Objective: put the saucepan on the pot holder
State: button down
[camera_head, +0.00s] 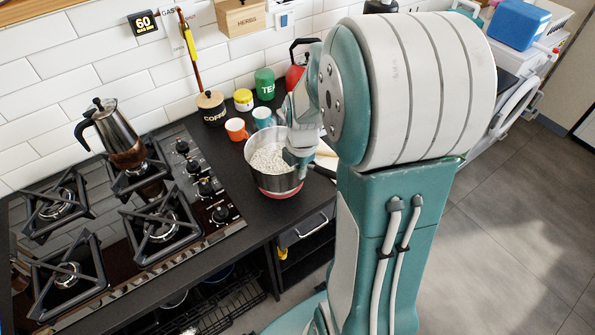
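The metal saucepan (262,179), filled with white contents, is upright on the dark worktop side, right of the hob. Its dark handle (322,172) points right, toward my arm. A red edge (281,193) shows directly under the pan; it looks like the pot holder, mostly hidden by the pan. I cannot tell for sure whether the pan rests on it. My gripper (298,153) is at the right side of the pan, near the handle. Its fingers are largely hidden, so its opening and any hold on the handle cannot be made out.
The gas hob (216,238) is at left, with a moka pot (118,135) on a back burner. Behind the pan stand an orange mug (236,129), a teal mug (261,117), a coffee jar (211,108), a green tea tin (265,84) and a red kettle (294,77).

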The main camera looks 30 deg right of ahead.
aim_at(295, 172)
jog(key=w+f, duration=0.2)
jog(key=shift+f, duration=0.35)
jog(key=shift+w+d+f, duration=0.2)
jog(key=shift+d+f, duration=0.1)
jog(key=shift+d, duration=0.2)
jog(key=f, duration=0.3)
jog(key=shift+w+d+f, duration=0.15)
jog(key=shift+d+f, duration=0.05)
jog(key=shift+d, duration=0.2)
jog(key=shift+a+f, duration=0.15)
jog(key=shift+a, duration=0.2)
jog(key=c, duration=0.8)
grip_release()
jog(key=shift+d+f, duration=0.1)
jog(key=shift+d, duration=0.15)
